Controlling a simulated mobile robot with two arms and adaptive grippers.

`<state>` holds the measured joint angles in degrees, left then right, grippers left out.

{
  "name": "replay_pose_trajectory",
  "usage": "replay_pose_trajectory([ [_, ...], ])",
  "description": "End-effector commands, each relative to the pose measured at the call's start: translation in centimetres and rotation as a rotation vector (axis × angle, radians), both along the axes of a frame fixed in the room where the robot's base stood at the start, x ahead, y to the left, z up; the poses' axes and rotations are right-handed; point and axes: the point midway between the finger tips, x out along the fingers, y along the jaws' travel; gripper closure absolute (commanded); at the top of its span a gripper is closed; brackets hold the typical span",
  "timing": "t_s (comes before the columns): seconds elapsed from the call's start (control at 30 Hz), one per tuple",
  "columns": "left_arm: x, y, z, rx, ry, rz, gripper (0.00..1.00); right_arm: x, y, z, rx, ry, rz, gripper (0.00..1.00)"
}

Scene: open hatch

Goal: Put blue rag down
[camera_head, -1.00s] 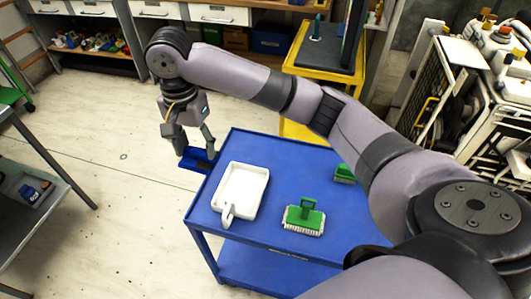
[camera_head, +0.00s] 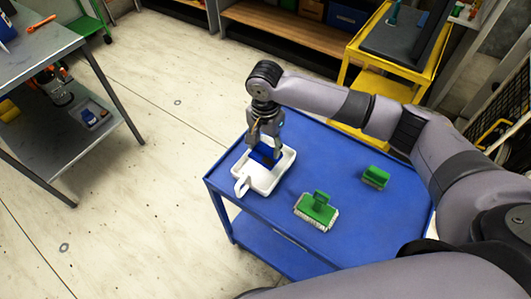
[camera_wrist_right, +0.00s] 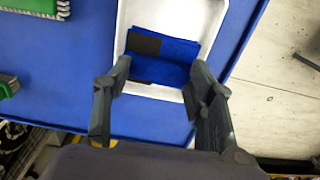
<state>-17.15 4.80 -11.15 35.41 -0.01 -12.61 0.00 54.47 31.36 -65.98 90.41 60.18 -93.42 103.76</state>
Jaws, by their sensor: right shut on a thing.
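The blue rag (camera_head: 264,154), with a dark patch, is between the fingers of my right gripper (camera_head: 265,145). It also shows in the right wrist view (camera_wrist_right: 178,50), where my right gripper (camera_wrist_right: 158,72) has a finger on each side of it. The gripper is shut on the rag. The rag is over or inside the white tray (camera_head: 262,184); I cannot tell whether it touches the tray's floor. The tray's rim also shows in the wrist view (camera_wrist_right: 205,12). My left gripper is not in view.
The tray stands at the left end of the blue cart (camera_head: 345,160). A green brush (camera_head: 318,208) and a smaller green brush (camera_head: 376,176) stand to its right. A yellow cart (camera_head: 385,85) is behind. A grey workbench (camera_head: 35,45) stands at the far left.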

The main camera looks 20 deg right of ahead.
Motion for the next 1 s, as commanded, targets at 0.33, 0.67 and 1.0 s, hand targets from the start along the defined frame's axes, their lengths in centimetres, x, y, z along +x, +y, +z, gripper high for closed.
replay_pose_trajectory([
  [0.33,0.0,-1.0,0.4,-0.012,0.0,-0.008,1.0,0.0,0.0,-4.1,0.0,0.001,-0.001,0.7],
  [0.67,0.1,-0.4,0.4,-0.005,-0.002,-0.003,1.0,0.0,0.1,-5.3,0.001,-0.002,0.001,0.7],
  [1.0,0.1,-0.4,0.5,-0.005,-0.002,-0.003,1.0,0.0,0.1,-5.5,0.001,-0.002,0.001,0.38],
])
